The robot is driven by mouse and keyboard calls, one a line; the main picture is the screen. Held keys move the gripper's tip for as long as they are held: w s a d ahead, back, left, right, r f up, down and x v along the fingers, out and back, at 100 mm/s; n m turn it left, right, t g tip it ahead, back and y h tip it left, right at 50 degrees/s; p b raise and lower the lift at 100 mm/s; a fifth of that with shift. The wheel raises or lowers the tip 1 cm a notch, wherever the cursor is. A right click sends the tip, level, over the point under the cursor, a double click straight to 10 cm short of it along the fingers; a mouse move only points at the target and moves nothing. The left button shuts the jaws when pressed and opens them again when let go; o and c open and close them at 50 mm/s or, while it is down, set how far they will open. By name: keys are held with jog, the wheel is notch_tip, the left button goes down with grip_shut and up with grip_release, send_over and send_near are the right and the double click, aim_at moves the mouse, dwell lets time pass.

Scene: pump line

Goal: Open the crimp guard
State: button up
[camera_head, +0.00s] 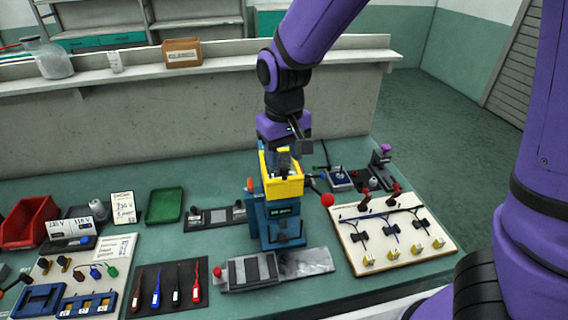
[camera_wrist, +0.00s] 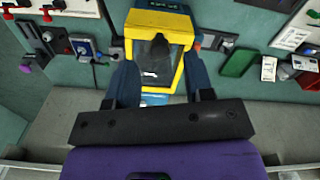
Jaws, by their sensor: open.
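The crimp press (camera_head: 282,225) is a blue machine standing on the green bench, with a small dark display on its front. Its crimp guard (camera_head: 284,187) is a yellow frame at the upper part of the press. In the wrist view the guard (camera_wrist: 177,22) shows as a yellow frame around a dark middle. I cannot tell for sure how far the guard is swung. My gripper (camera_head: 288,150) is over the top of the press, close to the guard. In the wrist view my gripper (camera_wrist: 163,75) has its fingers apart on either side of the yellow frame; contact is unclear.
A red ball knob (camera_head: 327,199) sticks out right of the press. A white wiring board (camera_head: 430,254) lies further right. A grey fixture (camera_head: 247,272) is in front. A green tray (camera_head: 164,205) and several tools lie left. A wall with a shelf (camera_head: 200,67) stands behind the bench.

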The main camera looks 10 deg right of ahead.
jog(key=shift+f, duration=1.45)
grip_shut()
jog(key=shift+r, duration=0.1)
